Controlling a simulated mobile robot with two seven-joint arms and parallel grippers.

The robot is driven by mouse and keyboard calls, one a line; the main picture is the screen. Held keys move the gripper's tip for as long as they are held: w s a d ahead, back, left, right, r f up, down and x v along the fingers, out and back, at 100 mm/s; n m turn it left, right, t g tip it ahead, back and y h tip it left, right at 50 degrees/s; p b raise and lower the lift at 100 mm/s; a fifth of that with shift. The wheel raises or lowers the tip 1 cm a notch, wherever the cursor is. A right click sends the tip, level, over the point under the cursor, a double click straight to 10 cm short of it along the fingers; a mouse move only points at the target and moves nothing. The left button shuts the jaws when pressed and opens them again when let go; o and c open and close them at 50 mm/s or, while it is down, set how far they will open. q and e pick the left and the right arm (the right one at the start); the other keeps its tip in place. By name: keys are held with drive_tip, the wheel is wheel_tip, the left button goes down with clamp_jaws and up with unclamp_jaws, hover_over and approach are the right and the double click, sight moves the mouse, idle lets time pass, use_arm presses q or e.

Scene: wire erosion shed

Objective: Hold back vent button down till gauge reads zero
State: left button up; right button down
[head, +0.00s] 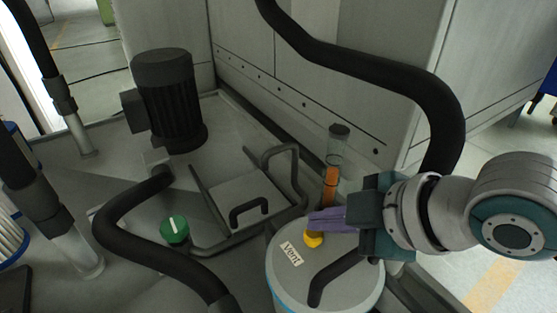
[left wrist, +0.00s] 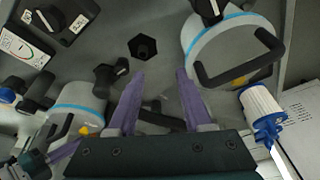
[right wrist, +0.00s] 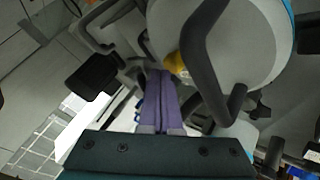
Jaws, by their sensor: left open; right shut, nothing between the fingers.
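A yellow button (head: 313,240) sits on the grey lid of a round canister (head: 340,285), beside a label reading "Vent". My right gripper (head: 312,222) is shut and empty, its purple fingertips at the button and partly over it; I cannot tell whether they press it. In the right wrist view the button (right wrist: 176,64) shows just beyond the shut fingers (right wrist: 160,90), partly hidden. My left gripper (left wrist: 158,85) is open and empty in its own wrist view. A white dial meter (left wrist: 25,46) shows there at upper left; its reading is too small to tell.
A clear tube with orange in it (head: 331,178) stands behind the canister. A black motor (head: 170,100), a green knob (head: 174,230) and black hoses (head: 135,205) lie to the left. A second canister with a black handle (left wrist: 205,55) shows in the left wrist view.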

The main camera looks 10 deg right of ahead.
drive_tip(key=shift+f+b, duration=0.3)
drive_tip(key=shift+f, duration=0.25)
idle(0.9)
idle(0.8)
idle(0.6)
drive_tip(key=shift+r+p, duration=0.45)
drive_tip(key=shift+p, duration=0.05)
drive_tip(key=shift+r+p, duration=0.55)
drive_tip(key=shift+p, duration=0.05)
